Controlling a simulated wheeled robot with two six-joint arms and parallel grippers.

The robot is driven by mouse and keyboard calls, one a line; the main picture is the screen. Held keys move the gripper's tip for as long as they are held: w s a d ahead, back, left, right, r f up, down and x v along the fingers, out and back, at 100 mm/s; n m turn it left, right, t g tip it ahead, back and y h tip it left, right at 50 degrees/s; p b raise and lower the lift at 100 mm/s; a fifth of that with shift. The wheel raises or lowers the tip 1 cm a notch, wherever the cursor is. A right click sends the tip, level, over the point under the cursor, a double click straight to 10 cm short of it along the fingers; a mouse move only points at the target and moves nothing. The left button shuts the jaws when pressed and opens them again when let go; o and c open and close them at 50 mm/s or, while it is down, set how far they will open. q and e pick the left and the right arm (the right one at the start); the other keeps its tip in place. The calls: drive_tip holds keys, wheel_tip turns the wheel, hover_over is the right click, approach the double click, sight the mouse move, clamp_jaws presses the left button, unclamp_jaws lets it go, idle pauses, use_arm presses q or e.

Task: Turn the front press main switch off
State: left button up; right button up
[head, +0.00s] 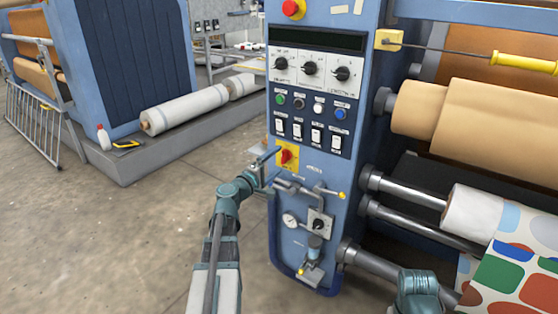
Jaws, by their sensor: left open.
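The front press main switch (286,156) is a red rotary handle on a yellow plate, low on the blue front panel of the press (345,170). The handle looks roughly upright; its exact position is too small to read. My left gripper (276,168) is open just in front of the lower left of the switch, with one finger near the plate's upper left and the other below it. I cannot tell whether it touches the panel. A teal part of my right arm (418,290) shows at the bottom right; its gripper is not visible.
Above the switch are white rockers (297,130), coloured buttons, black dials and a red emergency stop (293,8). Below are a gauge (290,219) and a valve with a yellow-tipped lever (341,195). Rollers stand at right.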

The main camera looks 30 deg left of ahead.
use_arm(q)
drive_tip(key=s, duration=1.1)
drive_tip(key=shift+s+a, duration=0.2)
drive_tip(key=shift+a, duration=0.2)
drive_tip(key=d+f+m+g+h+p, duration=0.1)
drive_tip(key=d+f+m+g+h, duration=0.35)
drive_tip(key=d, duration=0.95)
drive_tip(key=d+f+m+g+h+p, duration=0.2)
drive_tip(key=d+f+m+g, duration=0.45)
drive_tip(key=d, duration=0.75)
drive_tip(key=s+d+f+m+g+y+p, duration=0.1)
drive_tip(key=s+d+f+m+g+y, duration=0.3)
drive_tip(key=s, duration=0.3)
drive_tip(key=s+d+f+m+g+y+p, duration=0.2)
drive_tip(key=s+d+m+g+y, duration=0.15)
drive_tip(key=s+d+m, duration=0.3)
wheel_tip(320, 180, up, 39)
drive_tip(key=y+p, duration=0.1)
drive_tip(key=p, duration=3.6)
drive_tip(key=shift+s+f+p, duration=0.15)
drive_tip(key=shift+p, duration=0.15)
